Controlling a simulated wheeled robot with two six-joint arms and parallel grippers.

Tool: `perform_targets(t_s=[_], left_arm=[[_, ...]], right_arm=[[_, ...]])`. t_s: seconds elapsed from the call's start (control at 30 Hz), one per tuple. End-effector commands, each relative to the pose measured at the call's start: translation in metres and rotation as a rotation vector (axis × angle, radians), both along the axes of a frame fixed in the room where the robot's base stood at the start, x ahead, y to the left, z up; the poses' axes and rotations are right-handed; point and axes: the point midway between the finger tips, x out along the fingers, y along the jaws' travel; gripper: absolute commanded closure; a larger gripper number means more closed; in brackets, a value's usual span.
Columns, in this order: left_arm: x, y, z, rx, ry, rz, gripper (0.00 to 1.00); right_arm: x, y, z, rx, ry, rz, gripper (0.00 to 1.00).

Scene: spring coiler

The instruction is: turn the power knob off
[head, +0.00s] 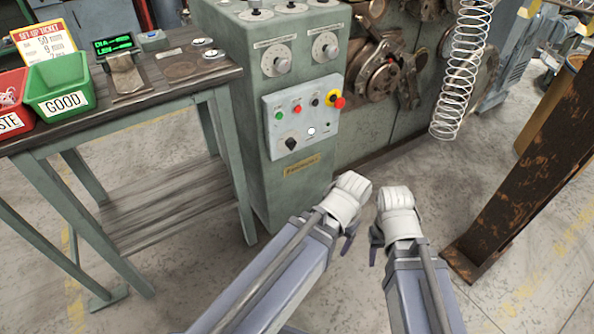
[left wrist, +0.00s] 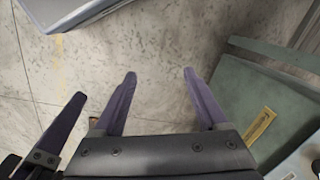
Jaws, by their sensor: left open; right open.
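The black power knob (head: 291,143) is at the lower left of the pale control panel (head: 273,120) on the green cabinet. Its exact pointer position is too small to read. My left gripper (head: 349,238) is below and right of the panel, apart from it, mostly hidden behind its wrist. In the left wrist view its two fingers (left wrist: 157,80) are spread and empty above the floor. My right gripper (head: 375,245) is just to its right, open, and touches nothing I can see. Only a corner of the panel (left wrist: 305,165) shows in the left wrist view; the knob is not clear there.
The panel also has a green button (head: 279,115), a white lamp (head: 311,131) and a red knob on yellow (head: 337,101). A workbench (head: 130,105) with a green bin (head: 60,82) stands left. A hanging spring (head: 462,70) and a rusty post (head: 540,150) are right.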

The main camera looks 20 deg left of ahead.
Motion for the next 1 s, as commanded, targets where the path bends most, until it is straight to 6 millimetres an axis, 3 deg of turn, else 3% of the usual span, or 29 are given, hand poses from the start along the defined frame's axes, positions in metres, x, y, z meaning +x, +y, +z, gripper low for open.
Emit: perform_targets(t_s=[0.03, 0.1, 0.37, 0.57, 0.63, 0.77, 0.87, 1.0], left_arm=[[0.003, 0.004, -0.039, -0.005, -0.003, 0.014, 0.25], [0.008, 0.011, -0.062, -0.011, -0.009, 0.034, 0.25], [0.031, 0.046, -0.122, -0.008, -0.052, 0.108, 0.25], [0.063, 0.098, -0.157, 0.096, -0.117, 0.12, 0.25], [0.08, 0.122, -0.156, 0.197, -0.148, 0.076, 0.25], [0.104, 0.15, -0.141, 0.391, -0.183, -0.036, 0.25], [0.125, 0.164, -0.121, 0.558, -0.202, -0.142, 0.25], [0.159, 0.171, -0.077, 0.838, -0.217, -0.318, 0.25]], right_arm=[[0.0, 0.0, -0.039, 0.0, 0.0, 0.0, 0.5], [0.0, 0.0, -0.062, 0.0, -0.001, 0.0, 0.5], [0.0, 0.0, -0.122, 0.0, -0.001, -0.003, 0.5], [0.0, 0.0, -0.161, 0.001, -0.003, -0.007, 0.5], [0.0, 0.0, -0.167, 0.001, -0.003, -0.008, 0.5], [0.0, 0.0, -0.169, 0.001, -0.003, -0.009, 0.5], [0.0, 0.0, -0.169, 0.001, -0.003, -0.01, 0.5], [0.0, 0.0, -0.169, 0.001, -0.003, -0.01, 0.5]])
